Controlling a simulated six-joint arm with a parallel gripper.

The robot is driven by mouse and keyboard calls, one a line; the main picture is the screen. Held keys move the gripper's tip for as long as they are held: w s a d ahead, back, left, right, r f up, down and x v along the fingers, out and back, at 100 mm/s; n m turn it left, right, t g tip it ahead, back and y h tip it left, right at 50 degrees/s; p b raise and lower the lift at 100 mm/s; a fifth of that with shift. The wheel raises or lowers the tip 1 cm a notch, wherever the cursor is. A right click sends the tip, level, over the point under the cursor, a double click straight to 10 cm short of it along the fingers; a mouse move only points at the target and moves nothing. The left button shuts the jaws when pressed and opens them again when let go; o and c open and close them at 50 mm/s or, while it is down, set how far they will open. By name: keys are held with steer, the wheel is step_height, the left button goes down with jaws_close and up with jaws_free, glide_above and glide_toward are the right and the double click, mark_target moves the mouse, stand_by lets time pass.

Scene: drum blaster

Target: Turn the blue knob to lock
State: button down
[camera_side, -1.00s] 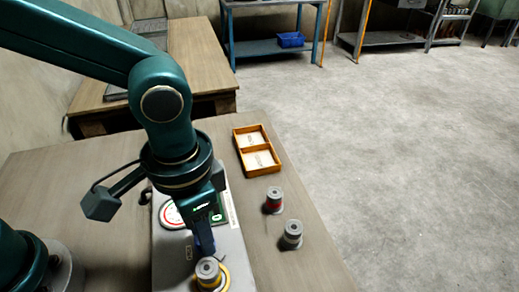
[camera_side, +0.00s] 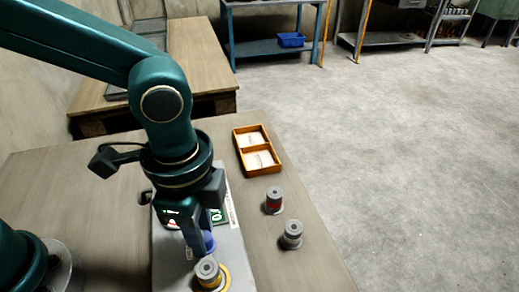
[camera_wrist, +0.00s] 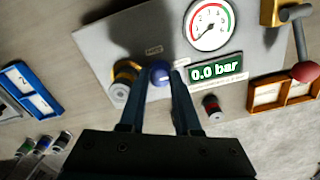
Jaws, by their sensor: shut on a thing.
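The blue knob (camera_wrist: 160,73) sits on the grey panel (camera_wrist: 110,42), between a grey cylinder in a yellow ring (camera_wrist: 124,80) and the display (camera_wrist: 215,70), which reads 0.0 bar. My gripper (camera_wrist: 158,78) has one finger on each side of the knob and is shut on it. In the side view my gripper (camera_side: 205,236) points down at the panel, and part of the blue knob (camera_side: 208,243) shows below it. A round gauge (camera_wrist: 211,24) with a red and green rim is above the display. The knob's marking is too small to read.
A red-banded spool (camera_side: 273,201) and a grey spool (camera_side: 291,235) stand right of the panel. An orange two-compartment tray (camera_side: 258,150) lies behind them. A lever with a red ball (camera_wrist: 305,71) shows in the wrist view. The table's right front is clear.

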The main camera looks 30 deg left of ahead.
steer(key=shift+r, duration=0.1)
stand_by(0.4)
steer(key=c, duration=0.6)
jaws_free()
steer(key=shift+r, duration=2.55)
